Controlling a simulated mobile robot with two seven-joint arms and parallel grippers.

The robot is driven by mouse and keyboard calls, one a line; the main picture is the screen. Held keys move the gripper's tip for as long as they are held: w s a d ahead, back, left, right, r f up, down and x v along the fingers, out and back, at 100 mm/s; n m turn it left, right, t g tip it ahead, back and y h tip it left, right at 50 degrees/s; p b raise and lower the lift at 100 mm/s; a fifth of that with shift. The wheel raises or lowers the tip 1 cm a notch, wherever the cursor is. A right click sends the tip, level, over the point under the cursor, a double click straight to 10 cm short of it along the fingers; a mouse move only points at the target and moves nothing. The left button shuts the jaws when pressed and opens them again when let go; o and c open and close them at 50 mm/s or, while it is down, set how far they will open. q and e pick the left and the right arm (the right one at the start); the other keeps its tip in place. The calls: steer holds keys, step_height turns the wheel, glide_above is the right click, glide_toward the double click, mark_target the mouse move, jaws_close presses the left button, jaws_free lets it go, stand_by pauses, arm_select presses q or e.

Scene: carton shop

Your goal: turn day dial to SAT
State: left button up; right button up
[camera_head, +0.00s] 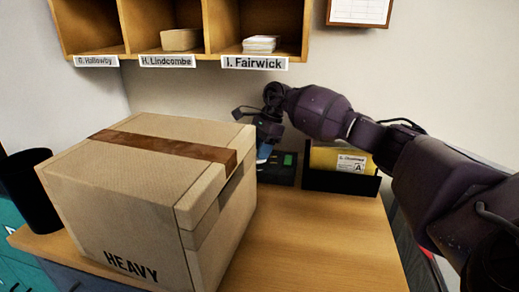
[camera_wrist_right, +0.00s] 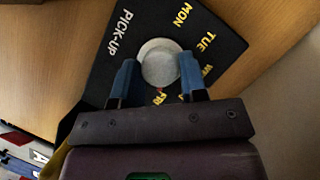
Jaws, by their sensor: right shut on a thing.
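In the right wrist view the round grey day dial (camera_wrist_right: 160,66) sits on a black panel (camera_wrist_right: 108,62) lettered PICK-UP, MON and TUE, with WED partly covered and FRI near the fingers. A small red mark shows at the dial's edge beside FRI. My right gripper (camera_wrist_right: 158,60) is shut on the dial, one blue finger on each side. No SAT label can be read; part of the panel is hidden by the gripper. In the head view the right gripper (camera_head: 268,132) is over the dark dial unit (camera_head: 280,170), and the dial itself is hidden. My left gripper is not in view.
A large carton marked HEAVY (camera_head: 105,205) stands close left of the dial unit. A black tray with yellow envelopes (camera_head: 325,158) is on its right. Labelled wooden pigeonholes (camera_head: 214,40) hang above. The front right of the desk (camera_head: 330,250) is clear.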

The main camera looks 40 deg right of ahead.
steer(key=shift+m, duration=0.3)
steer(key=m, duration=0.1)
steer(key=m+t+p, duration=0.1)
steer(key=m+p, duration=0.1)
steer(key=shift+s+r+m+t+h, duration=0.15)
steer(key=shift+r+m+t+h, duration=0.1)
steer(key=shift+m+t+h, duration=0.05)
steer(key=shift+m+t+p, duration=0.3)
steer(key=shift+m+p, duration=0.2)
steer(key=shift+m, duration=0.5)
steer(key=shift+a+f+m+h+p, duration=0.15)
steer(key=shift+m+h+p, duration=0.3)
steer(key=shift+m, duration=0.45)
steer(key=shift+f, duration=0.1)
steer(key=o, duration=0.9)
steer(key=shift+t, duration=0.3)
